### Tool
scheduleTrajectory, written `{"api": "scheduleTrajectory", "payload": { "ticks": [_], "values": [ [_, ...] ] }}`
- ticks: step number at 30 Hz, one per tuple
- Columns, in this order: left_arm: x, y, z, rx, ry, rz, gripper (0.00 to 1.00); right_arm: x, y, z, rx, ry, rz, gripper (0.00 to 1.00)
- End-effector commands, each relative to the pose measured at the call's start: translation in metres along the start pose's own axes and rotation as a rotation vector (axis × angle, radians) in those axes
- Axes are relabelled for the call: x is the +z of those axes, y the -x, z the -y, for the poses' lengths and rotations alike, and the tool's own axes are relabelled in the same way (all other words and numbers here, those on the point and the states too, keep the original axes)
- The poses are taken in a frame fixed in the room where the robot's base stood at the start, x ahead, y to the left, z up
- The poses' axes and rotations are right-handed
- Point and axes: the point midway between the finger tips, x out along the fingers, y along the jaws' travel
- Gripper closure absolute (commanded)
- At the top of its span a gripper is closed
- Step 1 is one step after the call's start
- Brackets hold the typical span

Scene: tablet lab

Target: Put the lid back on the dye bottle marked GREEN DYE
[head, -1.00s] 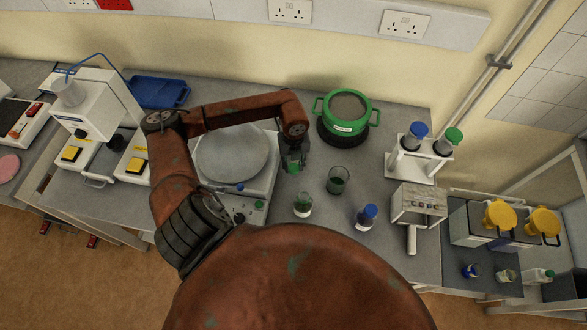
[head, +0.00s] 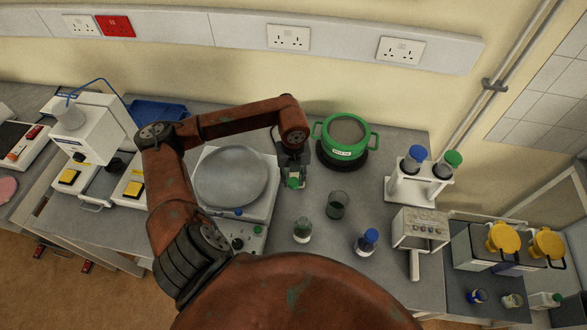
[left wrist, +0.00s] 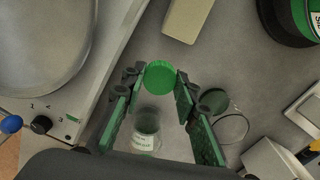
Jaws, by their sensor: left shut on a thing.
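My left gripper (head: 293,176) is shut on a green lid (left wrist: 160,77), which sits between the fingertips. The lid also shows in the head view (head: 293,184). An open glass bottle (head: 303,230) with green contents and a white label stands upright on the bench, nearer the front than the lid. In the left wrist view the bottle (left wrist: 146,138) shows below the lid, between the fingers and apart from it. Its label is too small to read surely. My right gripper is not in view.
A beaker (head: 337,205) stands right of the bottle, and a blue-capped bottle (head: 367,242) further right. A balance-like device with a round plate (head: 231,177) is close on the left. A green-handled pot (head: 345,140) is behind. A white rack (head: 418,188) stands at right.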

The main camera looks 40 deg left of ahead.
Motion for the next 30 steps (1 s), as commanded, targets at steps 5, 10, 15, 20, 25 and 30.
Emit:
{"api": "scheduleTrajectory", "payload": {
  "ticks": [5, 10, 15, 20, 25, 30],
  "values": [
    [-0.006, -0.001, 0.01, -0.007, -0.259, -0.004, 0.8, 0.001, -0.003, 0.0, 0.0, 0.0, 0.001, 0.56],
    [-0.015, -0.001, 0.021, -0.011, -0.627, -0.006, 0.8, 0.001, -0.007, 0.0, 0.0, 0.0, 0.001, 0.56],
    [-0.023, -0.001, 0.033, -0.017, -1.001, -0.008, 0.8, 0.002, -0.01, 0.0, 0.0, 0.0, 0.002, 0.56],
    [-0.031, -0.001, 0.043, -0.022, -1.353, -0.005, 0.8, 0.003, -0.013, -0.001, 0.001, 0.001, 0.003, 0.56],
    [-0.04, 0.0, 0.054, -0.025, -1.728, -0.001, 0.8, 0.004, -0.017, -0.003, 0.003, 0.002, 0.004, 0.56],
    [-0.048, 0.001, 0.063, -0.028, -2.103, 0.002, 0.8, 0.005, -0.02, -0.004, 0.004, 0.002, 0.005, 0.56]
  ]
}}
